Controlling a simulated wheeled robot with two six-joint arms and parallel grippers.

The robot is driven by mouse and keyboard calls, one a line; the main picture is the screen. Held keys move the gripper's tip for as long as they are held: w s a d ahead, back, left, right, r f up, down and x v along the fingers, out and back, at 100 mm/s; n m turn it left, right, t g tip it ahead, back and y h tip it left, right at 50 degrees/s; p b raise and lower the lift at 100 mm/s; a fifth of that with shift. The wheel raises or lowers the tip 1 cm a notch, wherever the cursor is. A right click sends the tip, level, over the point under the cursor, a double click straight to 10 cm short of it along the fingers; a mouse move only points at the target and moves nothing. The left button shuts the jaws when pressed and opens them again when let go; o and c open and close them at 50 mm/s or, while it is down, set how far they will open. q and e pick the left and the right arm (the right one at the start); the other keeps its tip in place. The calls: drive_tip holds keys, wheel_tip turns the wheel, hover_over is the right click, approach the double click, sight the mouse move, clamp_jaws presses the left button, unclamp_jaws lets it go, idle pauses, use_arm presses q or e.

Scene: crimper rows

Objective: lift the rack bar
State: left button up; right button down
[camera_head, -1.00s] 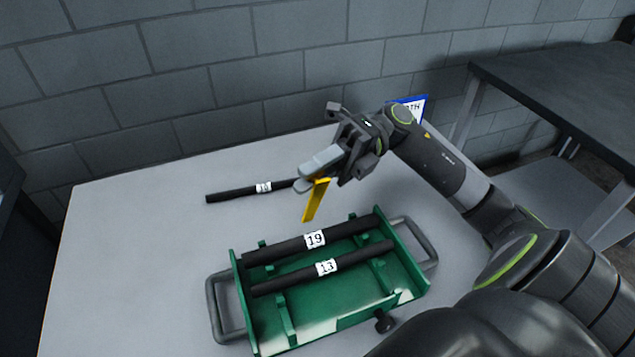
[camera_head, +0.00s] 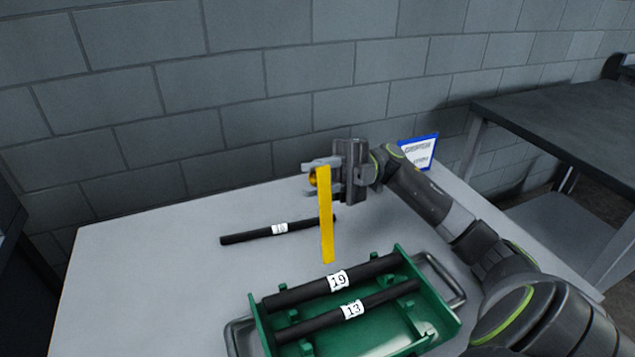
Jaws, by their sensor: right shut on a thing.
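My right gripper (camera_head: 314,180) is shut on a yellow bar (camera_head: 326,225), above the far part of the table. The flat yellow bar hangs down from the jaws, nearly upright in the picture. A green rack (camera_head: 258,326) with metal handles sits at the front of the table. It holds two black bars lying side by side, one labelled 19 (camera_head: 375,269) and one labelled 13 (camera_head: 390,295). Another black bar (camera_head: 245,237) with a white label lies on the table behind the rack; its label is too small to read surely. My left gripper is not in view.
A blue-edged sign (camera_head: 419,151) stands at the table's back right, behind my right arm. A grey block wall (camera_head: 240,90) rises behind the table (camera_head: 130,270). A dark table (camera_head: 570,115) stands at the right. The left part of the near table is clear.

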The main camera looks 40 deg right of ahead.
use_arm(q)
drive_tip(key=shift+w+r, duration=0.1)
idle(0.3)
use_arm(e)
drive_tip(key=c, duration=1.2)
unclamp_jaws()
drive_tip(key=shift+d, duration=0.15)
drive_tip(key=shift+d+f, duration=0.1)
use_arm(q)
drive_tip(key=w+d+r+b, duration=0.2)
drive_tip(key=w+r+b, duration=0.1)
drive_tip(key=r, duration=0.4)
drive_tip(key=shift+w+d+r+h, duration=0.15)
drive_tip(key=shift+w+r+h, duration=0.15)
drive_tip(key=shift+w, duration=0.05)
use_arm(e)
drive_tip(key=shift+v, duration=8.65)
